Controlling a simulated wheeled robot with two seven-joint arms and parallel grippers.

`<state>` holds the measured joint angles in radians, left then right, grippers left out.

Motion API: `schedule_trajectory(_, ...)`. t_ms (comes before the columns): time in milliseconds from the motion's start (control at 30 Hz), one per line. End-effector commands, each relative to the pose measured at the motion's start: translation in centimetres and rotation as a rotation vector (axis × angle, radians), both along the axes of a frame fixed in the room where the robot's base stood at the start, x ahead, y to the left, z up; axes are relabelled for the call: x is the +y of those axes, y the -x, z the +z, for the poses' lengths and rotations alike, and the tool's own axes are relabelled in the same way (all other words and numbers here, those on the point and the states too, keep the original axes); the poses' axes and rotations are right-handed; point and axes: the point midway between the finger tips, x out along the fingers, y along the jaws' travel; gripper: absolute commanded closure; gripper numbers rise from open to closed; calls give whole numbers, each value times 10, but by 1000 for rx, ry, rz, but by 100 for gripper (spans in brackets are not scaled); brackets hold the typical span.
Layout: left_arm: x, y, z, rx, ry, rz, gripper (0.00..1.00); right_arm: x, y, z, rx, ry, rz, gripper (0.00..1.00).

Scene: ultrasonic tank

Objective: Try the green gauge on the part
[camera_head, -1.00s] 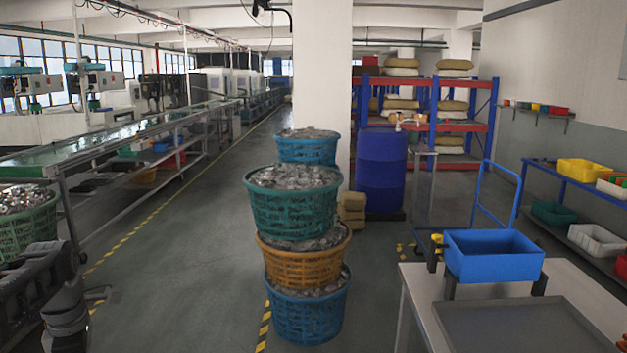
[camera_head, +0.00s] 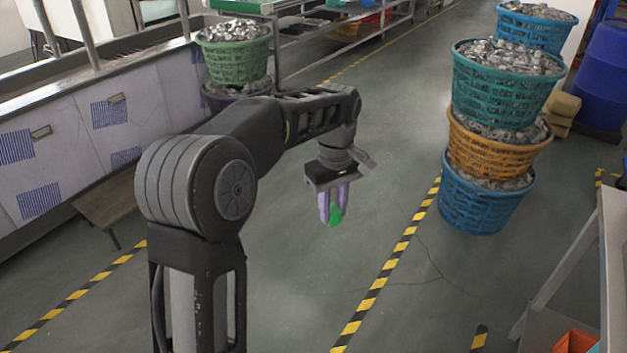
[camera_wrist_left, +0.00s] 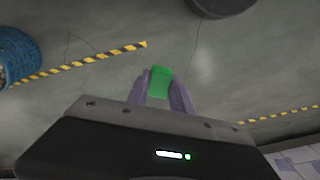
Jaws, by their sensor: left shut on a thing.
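My left gripper (camera_head: 334,207) hangs over the open floor in the head view, with its purple fingers pointing down. It is shut on the green gauge (camera_head: 335,216), a small bright green piece that sticks out below the fingertips. In the left wrist view the green gauge (camera_wrist_left: 160,82) sits between the two purple fingers of the left gripper (camera_wrist_left: 162,90), clear of any surface. The fingers hide part of the gauge. The part is not seen in either view. My right gripper is not in view.
A stack of baskets, including a teal basket (camera_head: 505,90) full of metal pieces, stands right of the gripper. A green basket (camera_head: 234,53) stands behind the arm. A white table edge (camera_head: 612,265) is at the far right. Floor with yellow-black tape (camera_head: 385,275) lies clear below.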

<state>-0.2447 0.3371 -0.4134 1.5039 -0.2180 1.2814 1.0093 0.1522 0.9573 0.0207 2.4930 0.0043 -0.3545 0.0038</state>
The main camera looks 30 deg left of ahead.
Motion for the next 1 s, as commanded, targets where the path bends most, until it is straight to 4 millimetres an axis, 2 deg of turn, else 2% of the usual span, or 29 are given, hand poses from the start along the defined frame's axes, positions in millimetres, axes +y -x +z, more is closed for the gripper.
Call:
schedule_trajectory(33,-21,-3,-7,3,0,-170,100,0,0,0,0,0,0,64)
schedule_trajectory(200,-77,-6,-25,1,-2,-707,100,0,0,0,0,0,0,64)
schedule_trajectory(300,-99,-6,-32,0,-3,-924,100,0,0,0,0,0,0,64)
schedule_trajectory(400,-111,-5,-36,-1,-4,-1052,100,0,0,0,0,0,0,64)
schedule_trajectory(533,-115,-5,-37,-3,-4,-1103,100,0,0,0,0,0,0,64)
schedule_trajectory(1000,-114,-5,-37,-3,-4,-1098,100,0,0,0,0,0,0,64)
